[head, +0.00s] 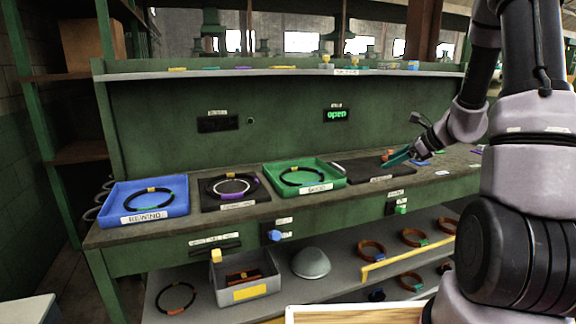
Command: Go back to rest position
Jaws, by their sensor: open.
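My gripper (408,153) is at the end of my arm, which comes in from the right of the head view. It is over the right part of the green workbench (262,207), above or near a dark mat (372,168). Its jaws are open. A teal-green piece shows at the fingers; I cannot tell whether it is part of the gripper or a separate thing.
A blue tray (176,208), a dark mat (255,202) and a green tray (329,181) hold dark rings on the bench. The lower shelf (338,284) holds a grey bin (272,285), a grey dome (310,263) and several rings. A display reads "open" (337,115).

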